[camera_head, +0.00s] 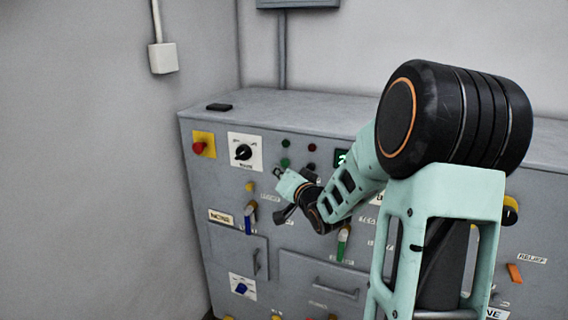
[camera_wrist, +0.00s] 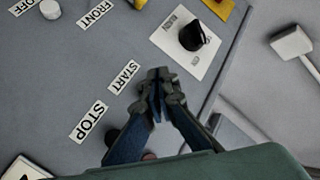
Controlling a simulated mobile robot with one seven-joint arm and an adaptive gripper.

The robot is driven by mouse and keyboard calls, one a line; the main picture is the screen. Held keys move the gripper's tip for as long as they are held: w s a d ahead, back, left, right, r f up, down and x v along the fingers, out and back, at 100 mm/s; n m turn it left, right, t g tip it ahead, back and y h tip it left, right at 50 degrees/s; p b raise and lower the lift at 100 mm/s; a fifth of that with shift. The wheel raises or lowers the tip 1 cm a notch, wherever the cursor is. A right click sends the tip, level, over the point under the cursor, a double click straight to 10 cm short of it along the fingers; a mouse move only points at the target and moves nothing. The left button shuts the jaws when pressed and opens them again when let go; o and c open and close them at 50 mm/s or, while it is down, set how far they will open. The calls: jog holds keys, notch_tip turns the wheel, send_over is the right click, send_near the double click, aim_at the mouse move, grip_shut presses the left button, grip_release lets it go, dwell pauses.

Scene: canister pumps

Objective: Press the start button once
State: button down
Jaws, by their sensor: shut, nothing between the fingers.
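The grey control panel (camera_head: 232,175) carries a START label (camera_wrist: 124,76) and a STOP label (camera_wrist: 88,120), side by side in the wrist view. My gripper (camera_wrist: 158,80) is shut and empty, its fingertips just beside the START label in that view. In the head view my gripper (camera_head: 278,173) is at the panel front, below the green round lamps or buttons (camera_head: 286,143). I see no start button; the fingers may cover it. I cannot tell whether the fingertips touch the panel.
A black rotary knob on a white plate (camera_head: 243,152) and a red button on a yellow plate (camera_head: 198,146) lie left of my gripper. A blue-handled lever (camera_head: 249,220) and a green-handled one (camera_head: 343,243) stick out below. A black block (camera_head: 219,107) lies on top.

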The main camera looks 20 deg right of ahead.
jog(key=shift+w+d, duration=0.5)
dwell(1.2)
jog(key=shift+w+d, duration=0.3)
jog(key=shift+w+d, duration=0.35)
dwell(0.8)
dwell(0.3)
jog(key=shift+s+a, duration=0.65)
jog(key=shift+s, duration=0.05)
jog(key=shift+s+a+b, duration=0.35)
jog(key=shift+s+a, duration=1.4)
jog(key=shift+a, duration=0.05)
